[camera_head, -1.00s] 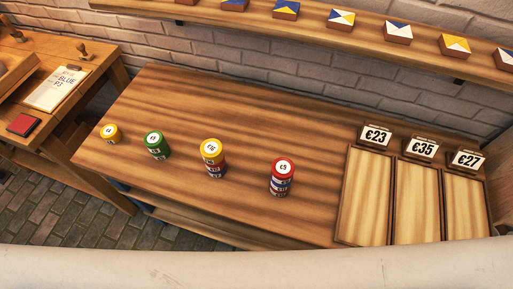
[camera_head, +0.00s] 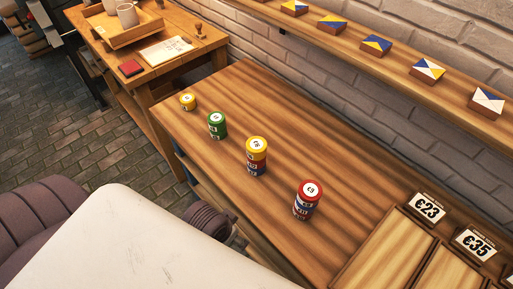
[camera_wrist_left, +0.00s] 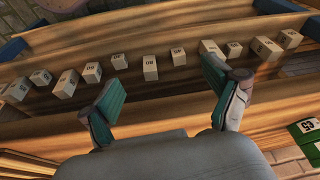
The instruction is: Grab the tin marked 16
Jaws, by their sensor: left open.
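Round tins with price labels stand on the long wooden table in the head view. There is a single small yellow tin (camera_head: 188,102), a green-topped stack (camera_head: 217,125), a yellow-topped stack (camera_head: 257,155) and a red-topped stack (camera_head: 308,198). The yellow top's label may read 6 or 16; I cannot tell which. My left gripper (camera_wrist_left: 163,78) is open and empty in the left wrist view, over a wooden shelf with a row of pale numbered blocks (camera_wrist_left: 150,68). In the head view only part of my left arm shows beside the table's front edge. My right gripper is not in view.
Framed trays with price signs (camera_head: 427,207) lie at the table's right end. A wall shelf (camera_head: 350,60) carries painted tiles. A side table (camera_head: 150,75) holds a tray with cups, a paper and a red pad. The table behind the stacks is clear.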

